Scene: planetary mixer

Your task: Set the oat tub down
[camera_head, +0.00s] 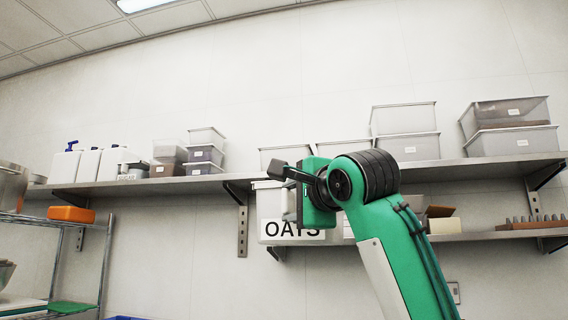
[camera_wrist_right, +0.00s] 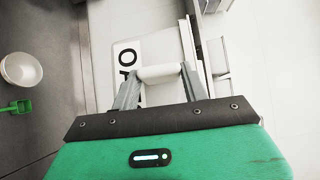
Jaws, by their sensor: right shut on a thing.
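The oat tub (camera_head: 269,207) is a white box with a black "OATS" label on its front. In the head view it hangs in front of the wall, partly covered by my right gripper (camera_head: 289,198). In the right wrist view, my right gripper (camera_wrist_right: 161,82) is shut on the tub's pale handle, and part of the labelled front of the oat tub (camera_wrist_right: 127,62) shows behind the fingers. I cannot tell whether the tub touches a shelf. My left gripper is not in view.
An upper shelf (camera_head: 225,182) holds clear bins, white jugs (camera_head: 88,164) and stacked boxes. A lower shelf (camera_head: 480,236) at right carries a cardboard box and a tray of small items. A wire rack with an orange box (camera_head: 71,214) stands at left.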

